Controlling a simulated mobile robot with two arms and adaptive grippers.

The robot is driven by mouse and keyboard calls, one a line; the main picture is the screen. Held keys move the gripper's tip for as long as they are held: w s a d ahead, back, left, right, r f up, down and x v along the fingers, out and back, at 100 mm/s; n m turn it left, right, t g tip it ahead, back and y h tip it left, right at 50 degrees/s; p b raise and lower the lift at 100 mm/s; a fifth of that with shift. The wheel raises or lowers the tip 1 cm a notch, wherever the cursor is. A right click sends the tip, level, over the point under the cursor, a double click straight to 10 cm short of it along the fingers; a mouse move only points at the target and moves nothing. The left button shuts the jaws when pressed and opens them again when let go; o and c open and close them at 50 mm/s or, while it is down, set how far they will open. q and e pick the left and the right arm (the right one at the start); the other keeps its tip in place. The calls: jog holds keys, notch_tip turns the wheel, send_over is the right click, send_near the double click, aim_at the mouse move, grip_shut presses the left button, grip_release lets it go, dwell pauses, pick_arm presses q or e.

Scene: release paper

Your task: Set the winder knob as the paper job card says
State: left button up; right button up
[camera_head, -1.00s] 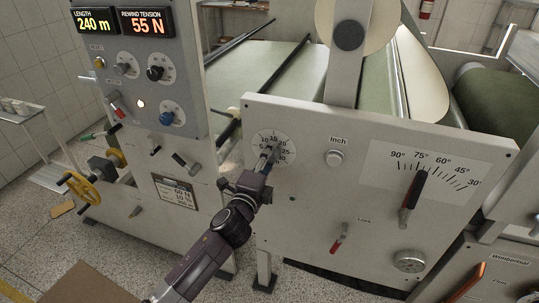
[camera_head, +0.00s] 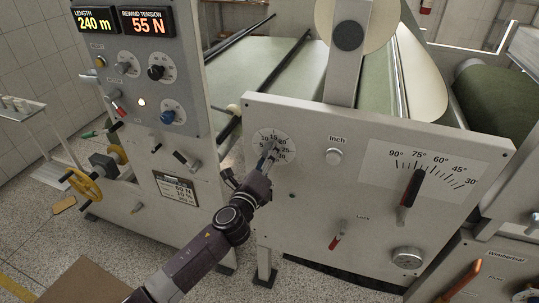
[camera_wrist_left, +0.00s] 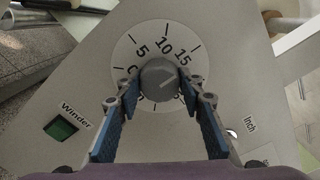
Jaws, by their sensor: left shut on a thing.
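The winder knob (camera_wrist_left: 158,76) is round and grey, with a light pointer line towards the right in the wrist view. It sits in a white dial (camera_wrist_left: 163,31) marked 5, 10, 15 and more; lower numbers are partly covered by my fingers. In the head view the dial (camera_head: 262,136) is on the front panel. My left gripper (camera_head: 268,157) is at this dial, its two blue-padded fingers closed on either side of the knob. A small card (camera_head: 176,190) is on the machine's left panel; its print is too small to read surely. My right gripper is not in view.
A green button (camera_wrist_left: 61,128) labelled Winder and an Inch button (camera_head: 334,156) flank the dial. A red-handled Lock lever (camera_head: 337,241) and a black angle lever (camera_head: 411,188) are on the same panel. Displays (camera_head: 152,20) read 240 m and 55 N.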

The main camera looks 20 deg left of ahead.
pick_arm(q)
jog(key=shift+f, duration=0.1)
jog(key=o, duration=1.2)
jog(key=shift+c, duration=0.2)
jog(key=s, duration=1.2)
jog(key=shift+a, duration=0.2)
jog(key=shift+f, duration=0.1)
